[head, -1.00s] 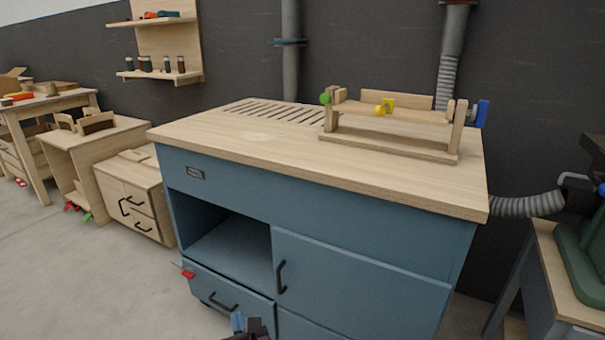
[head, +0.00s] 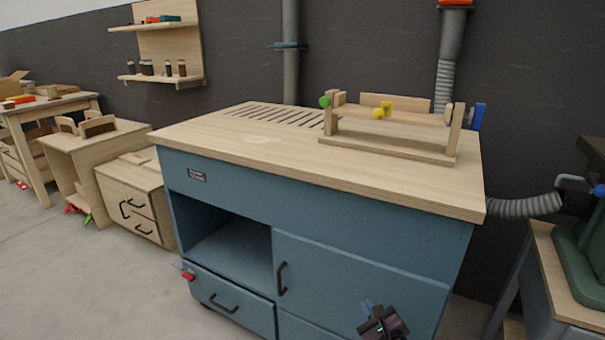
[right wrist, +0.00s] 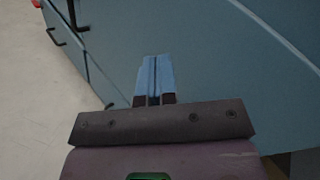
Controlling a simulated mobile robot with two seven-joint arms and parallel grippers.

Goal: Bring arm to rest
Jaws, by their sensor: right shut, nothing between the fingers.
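My right gripper (head: 368,306) shows at the bottom of the head view, in front of the lower right door of the blue workbench cabinet (head: 350,262). Its blue fingers also show in the right wrist view (right wrist: 154,80), pressed together with nothing between them. The cabinet's blue front (right wrist: 205,50) fills most of that view beyond the fingertips. My left gripper is in neither current view.
A wooden jig (head: 385,150) with green, yellow and blue knobs stands on the wooden worktop (head: 240,150). A grey hose (head: 525,206) runs at the right, above a side bench (head: 560,275) with a green machine. Open floor (head: 90,280) lies at the left.

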